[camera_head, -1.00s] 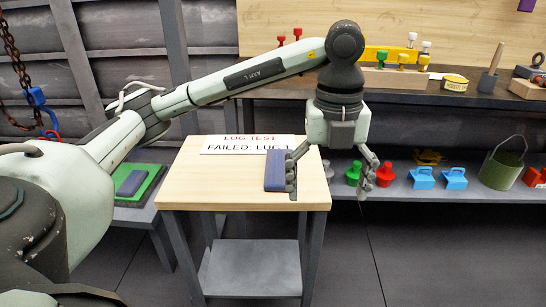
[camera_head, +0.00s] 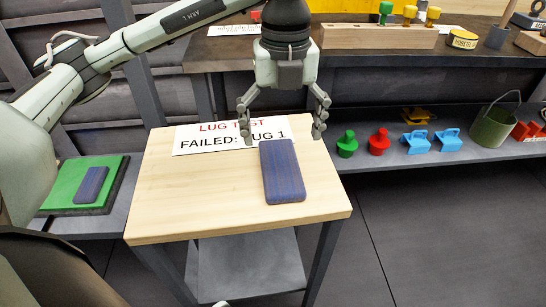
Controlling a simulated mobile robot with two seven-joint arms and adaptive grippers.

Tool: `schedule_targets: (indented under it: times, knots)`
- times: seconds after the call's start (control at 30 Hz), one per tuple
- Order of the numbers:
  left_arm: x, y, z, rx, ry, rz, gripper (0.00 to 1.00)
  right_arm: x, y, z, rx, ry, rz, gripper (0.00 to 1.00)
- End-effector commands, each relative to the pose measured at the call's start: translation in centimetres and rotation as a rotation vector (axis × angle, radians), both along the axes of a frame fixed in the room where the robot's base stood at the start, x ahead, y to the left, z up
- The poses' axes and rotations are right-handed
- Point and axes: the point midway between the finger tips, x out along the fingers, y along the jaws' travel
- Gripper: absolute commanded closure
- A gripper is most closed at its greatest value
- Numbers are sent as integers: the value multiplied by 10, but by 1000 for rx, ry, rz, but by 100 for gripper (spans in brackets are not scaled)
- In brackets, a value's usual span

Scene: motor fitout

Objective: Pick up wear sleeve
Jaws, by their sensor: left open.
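A flat blue-purple slab (camera_head: 283,172) lies on the light wooden table (camera_head: 190,210), right of its middle. A similar blue slab (camera_head: 91,185) lies on a green pad at the left. I cannot tell whether either is the wear sleeve; nothing in view is labelled so. My left gripper (camera_head: 282,136) points down at the far side of the table, fingers spread and empty. Its fingertips appear at either side of the near slab's far end, apart from it; their height above the table is hard to judge. My right gripper is not in view.
A sign (camera_head: 232,135) reading "LUG TEST FAILED: LUG 1" is at the table's back, partly behind a finger. A lower shelf (camera_head: 380,152) holds green, red and blue pieces and a bucket (camera_head: 494,126). The table's front left is clear.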

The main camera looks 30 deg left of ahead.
Motion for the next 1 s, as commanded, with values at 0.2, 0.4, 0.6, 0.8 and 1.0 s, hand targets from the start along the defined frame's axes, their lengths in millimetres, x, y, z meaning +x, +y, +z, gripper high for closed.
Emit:
schedule_targets:
  times: [0.2,0.4,0.6,0.8,1.0]
  knots:
    - [-1,0,-25,1,3,0,11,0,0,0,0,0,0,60]
    - [-1,2,-52,1,5,0,11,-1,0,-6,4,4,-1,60]
    - [0,2,-74,0,3,0,11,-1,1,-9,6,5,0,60]
    - [0,1,-75,-1,1,0,11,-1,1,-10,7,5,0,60]
    - [0,1,-75,-1,1,0,31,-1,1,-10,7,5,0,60]
